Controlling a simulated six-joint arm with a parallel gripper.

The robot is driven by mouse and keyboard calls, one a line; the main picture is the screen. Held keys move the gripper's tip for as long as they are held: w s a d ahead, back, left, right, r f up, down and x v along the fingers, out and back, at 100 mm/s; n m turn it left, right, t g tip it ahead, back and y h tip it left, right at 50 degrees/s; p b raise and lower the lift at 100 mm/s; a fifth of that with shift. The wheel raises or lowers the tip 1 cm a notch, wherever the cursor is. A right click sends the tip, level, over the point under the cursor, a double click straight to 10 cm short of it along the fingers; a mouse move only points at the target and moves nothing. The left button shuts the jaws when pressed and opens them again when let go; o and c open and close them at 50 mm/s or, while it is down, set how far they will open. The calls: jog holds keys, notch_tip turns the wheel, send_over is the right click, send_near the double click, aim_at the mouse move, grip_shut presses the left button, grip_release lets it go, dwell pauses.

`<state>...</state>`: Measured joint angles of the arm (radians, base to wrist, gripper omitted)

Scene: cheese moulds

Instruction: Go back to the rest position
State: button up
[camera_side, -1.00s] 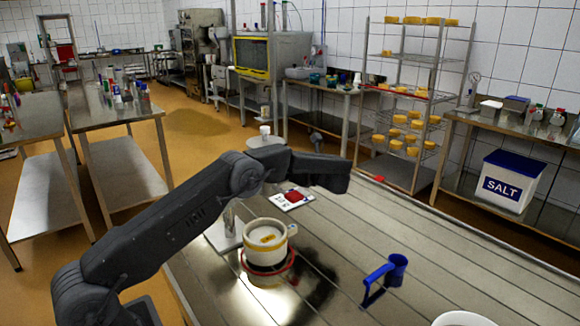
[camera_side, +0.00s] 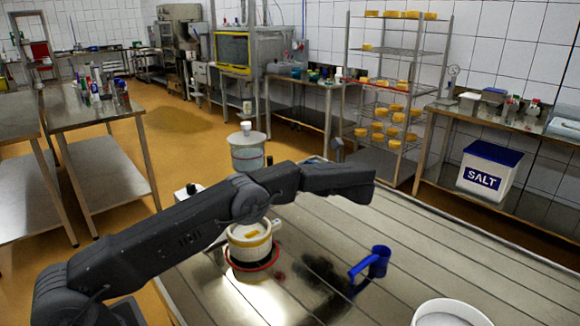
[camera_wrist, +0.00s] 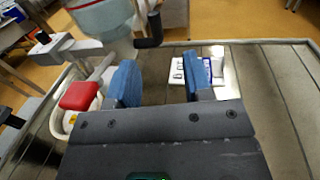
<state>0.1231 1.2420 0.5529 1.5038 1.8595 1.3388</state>
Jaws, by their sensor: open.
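My gripper (camera_wrist: 160,82) shows in the wrist view as two blue fingers set wide apart, with nothing between them. It is open and empty, held above the metal table (camera_wrist: 262,95). In the side view my dark arm reaches across the table, and I cannot make out the fingers there. The white mould with a yellow top (camera_side: 250,236) stands in a red ring below my arm, apart from it.
A white bowl (camera_side: 450,314) is at the near right edge. A lidded clear container (camera_side: 247,152) stands behind my arm. The wrist view shows a red-topped item (camera_wrist: 79,96) at left and a white card (camera_wrist: 180,72) beyond the fingers. The table's right side is mostly clear.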

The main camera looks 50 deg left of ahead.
jog(key=shift+w+d, duration=0.1)
jog(key=shift+d, duration=0.75)
jog(key=s+d+r+n+t+h, duration=0.2)
jog(key=s+r+n+t+h, duration=0.3)
jog(key=s+r+h, duration=0.65)
jog(key=s+d+f+n+t+h, duration=0.1)
jog(key=s+d+n+h, duration=0.1)
jog(key=s, duration=0.7)
jog(key=s+d+f+n+t+h, duration=0.1)
jog(key=s+d+n, duration=0.3)
jog(key=s, duration=0.5)
jog(key=s+d+f+n+t+h, duration=0.1)
jog(key=s+d+n+h, duration=0.2)
jog(key=s, duration=0.6)
jog(key=shift+d+n+t, duration=0.4)
jog(key=shift+d+n, duration=0.2)
jog(key=shift+n, duration=0.4)
jog(key=shift+w, duration=0.1)
